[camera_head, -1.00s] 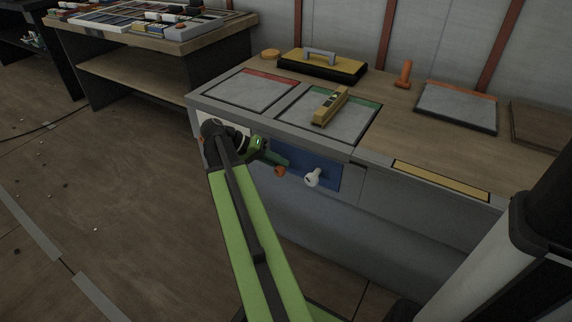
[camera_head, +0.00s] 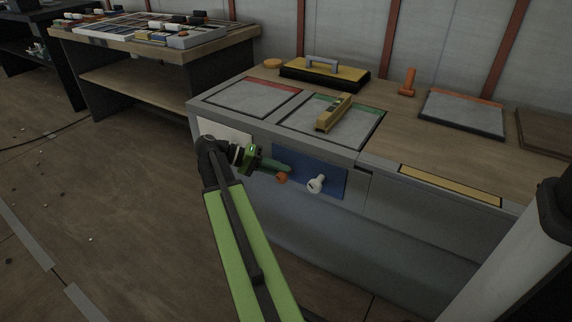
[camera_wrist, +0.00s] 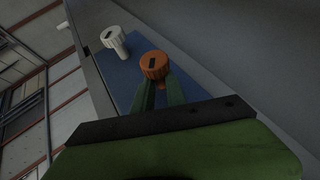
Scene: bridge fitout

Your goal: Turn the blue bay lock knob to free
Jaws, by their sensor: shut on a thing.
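The blue bay panel (camera_head: 336,178) is on the front of the grey bench and carries two knobs. The orange knob (camera_head: 282,178) is at its left part; in the wrist view the orange knob (camera_wrist: 154,62) has a dark mark on its face. The white knob (camera_head: 316,184) is to its right and also shows in the wrist view (camera_wrist: 115,40). My gripper (camera_head: 284,168) has its green fingers at the orange knob. In the wrist view my gripper (camera_wrist: 162,88) is shut on the orange knob, with the fingers either side of its base, which they partly hide.
The bench top holds a yellow level (camera_head: 334,112) on a green-edged pad, a red-edged pad (camera_head: 252,97), a yellow-and-black handled block (camera_head: 325,73) and an orange upright piece (camera_head: 408,82). A second table (camera_head: 160,48) stands at the back left. The floor at left is mostly clear.

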